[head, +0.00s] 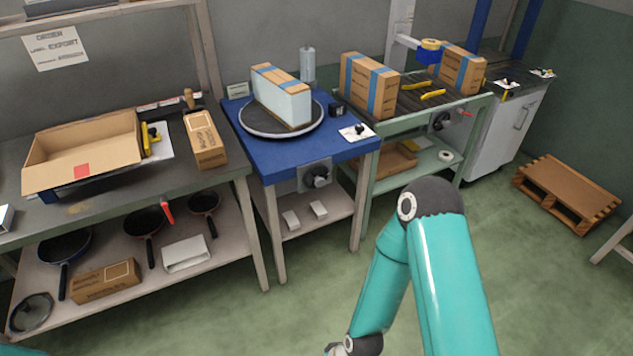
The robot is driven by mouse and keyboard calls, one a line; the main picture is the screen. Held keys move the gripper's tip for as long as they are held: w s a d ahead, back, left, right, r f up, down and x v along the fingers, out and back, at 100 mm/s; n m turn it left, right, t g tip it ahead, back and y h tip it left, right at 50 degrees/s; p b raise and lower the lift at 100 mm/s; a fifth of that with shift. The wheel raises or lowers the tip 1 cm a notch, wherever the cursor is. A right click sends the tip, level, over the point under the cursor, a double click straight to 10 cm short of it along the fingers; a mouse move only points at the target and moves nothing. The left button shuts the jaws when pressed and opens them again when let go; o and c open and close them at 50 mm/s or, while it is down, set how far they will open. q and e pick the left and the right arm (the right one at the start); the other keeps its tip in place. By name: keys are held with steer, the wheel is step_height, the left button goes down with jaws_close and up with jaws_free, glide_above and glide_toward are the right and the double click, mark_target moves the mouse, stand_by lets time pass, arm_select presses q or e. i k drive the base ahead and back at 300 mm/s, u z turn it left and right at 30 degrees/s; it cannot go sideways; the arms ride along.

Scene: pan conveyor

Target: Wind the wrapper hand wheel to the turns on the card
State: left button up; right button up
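The wrapper is a blue table (245,133) with a round dark turntable (247,128). A carton (282,98) with blue tape stands upright on it, its sides largely covered in pale film. A dark hand wheel (316,178) sits on a grey plate on the table's front. A small card (237,90) stands at the table's back left; its writing is too small to read. A film roll (308,64) stands behind the carton. My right arm bends down in the foreground, away from the wheel, and its gripper is out of frame. My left gripper is also out of frame.
A packing bench (215,182) with an open carton (85,155) and pans below stands left. A conveyor (412,100) with taped cartons and a red-handled crank (441,120) stands right. A pallet (568,190) lies on the floor. Floor before the blue table is clear.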

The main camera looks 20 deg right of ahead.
mark_target(319, 181)
steer(key=u, duration=0.05)
steer(key=i, duration=1)
steer(key=z, duration=0.1)
